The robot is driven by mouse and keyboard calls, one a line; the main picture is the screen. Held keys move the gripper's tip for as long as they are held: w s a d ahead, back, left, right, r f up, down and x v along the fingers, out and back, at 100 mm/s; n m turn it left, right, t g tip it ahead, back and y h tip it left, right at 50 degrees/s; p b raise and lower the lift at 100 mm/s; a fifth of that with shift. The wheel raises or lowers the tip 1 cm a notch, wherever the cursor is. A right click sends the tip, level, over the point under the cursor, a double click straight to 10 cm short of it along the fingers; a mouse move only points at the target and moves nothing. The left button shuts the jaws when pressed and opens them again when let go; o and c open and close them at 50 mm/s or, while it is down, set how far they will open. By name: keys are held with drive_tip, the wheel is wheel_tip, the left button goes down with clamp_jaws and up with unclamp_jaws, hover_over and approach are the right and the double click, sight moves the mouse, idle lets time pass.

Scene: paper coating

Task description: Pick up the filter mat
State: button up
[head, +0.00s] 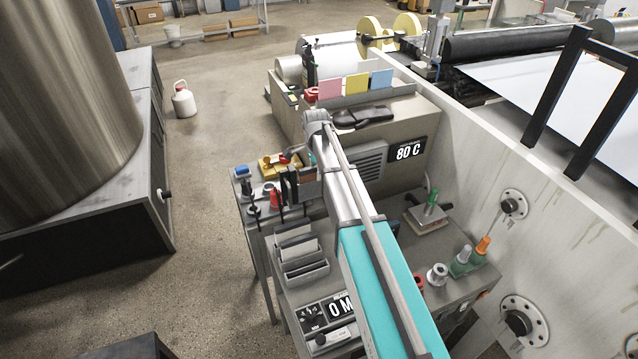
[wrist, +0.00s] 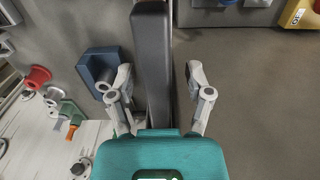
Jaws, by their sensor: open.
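A long dark grey slab (wrist: 152,60), seen edge-on in the wrist view, runs between my fingers; I take it for the filter mat, but its face is hidden. My gripper (wrist: 160,76) is open, with one finger on each side of the slab. The slab lies nearer the left finger, and a gap shows on the right. I cannot tell how deep it reaches between the fingers. In the head view, my arm hides part of the bench, and my gripper (head: 303,184) is small above its left part, beside dark upright pieces.
A grey slotted rack (head: 303,270) stands on the bench in front of my gripper. A red item (head: 274,198) and small tools are close on the left. A blue block (wrist: 98,70) sits just beside the left finger.

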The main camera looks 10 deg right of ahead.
idle(0.6)
clamp_jaws()
